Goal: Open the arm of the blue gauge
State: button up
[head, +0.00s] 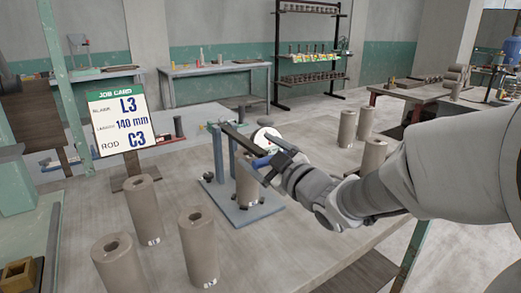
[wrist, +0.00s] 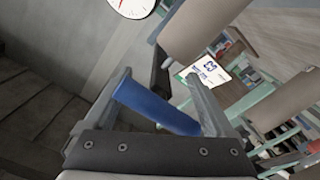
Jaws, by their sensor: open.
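The blue gauge stands on the table in the head view, with a blue-grey base plate (head: 240,213), upright posts (head: 218,155), a dark arm (head: 240,137) and a white dial (head: 267,137). A clay cylinder (head: 247,188) stands on its base below the arm. A blue handle (head: 262,162) shows beside my gripper (head: 273,165). In the wrist view my gripper (wrist: 158,76) is open, and the blue handle (wrist: 155,107) lies slantwise between its fingers. Whether the fingers touch it I cannot tell. The dial (wrist: 132,5) is cut off at the top.
Several clay cylinders (head: 143,208) stand at the front left, and others (head: 366,123) behind the gauge to the right. A job card (head: 120,118) reading L3, 140 mm, C3 stands at the left. The table (head: 290,240) is bare right of the gauge base.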

grip_shut()
dwell(0.6)
